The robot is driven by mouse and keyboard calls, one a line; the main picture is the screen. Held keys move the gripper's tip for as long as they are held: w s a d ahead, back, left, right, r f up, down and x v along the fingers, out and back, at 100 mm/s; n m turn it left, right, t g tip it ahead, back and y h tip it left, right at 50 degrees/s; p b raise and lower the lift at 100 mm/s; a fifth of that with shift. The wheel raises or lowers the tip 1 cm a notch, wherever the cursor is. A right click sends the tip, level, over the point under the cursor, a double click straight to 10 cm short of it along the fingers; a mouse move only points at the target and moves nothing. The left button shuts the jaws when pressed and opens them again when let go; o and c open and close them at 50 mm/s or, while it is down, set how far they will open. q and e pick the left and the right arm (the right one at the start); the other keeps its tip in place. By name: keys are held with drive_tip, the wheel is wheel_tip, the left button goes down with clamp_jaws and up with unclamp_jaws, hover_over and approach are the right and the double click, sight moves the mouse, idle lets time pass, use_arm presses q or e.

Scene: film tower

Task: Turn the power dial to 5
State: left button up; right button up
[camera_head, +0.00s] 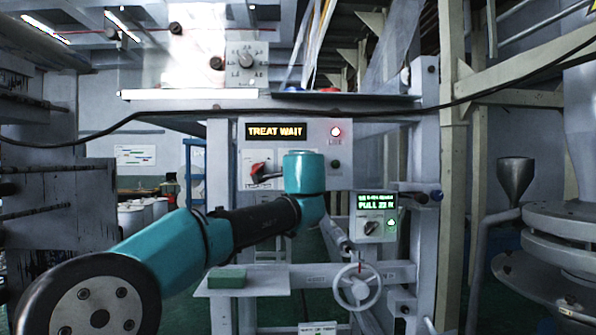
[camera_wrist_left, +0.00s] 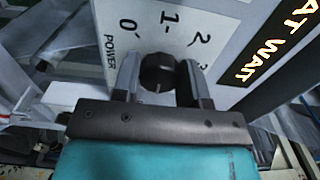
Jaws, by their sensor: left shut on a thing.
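The power dial (camera_wrist_left: 158,72) is a round black knob on a white plate marked POWER, seen in the wrist view. The numbers 0, 1, 2 and part of a 3 show around it; the rest of the scale is hidden. My left gripper (camera_wrist_left: 158,84) has one finger on each side of the knob and is shut on it. I cannot tell which number the knob points to. My right gripper is not in view.
A handwheel (camera_head: 358,287) and a green block (camera_head: 228,277) are lower down.

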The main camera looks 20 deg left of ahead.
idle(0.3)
use_arm(q)
drive_tip(key=o, duration=0.9)
drive_tip(key=shift+s, duration=0.1)
drive_tip(key=v, duration=1.7)
drive_tip(key=shift+d, duration=0.15)
drive_tip(key=shift+f, duration=0.15)
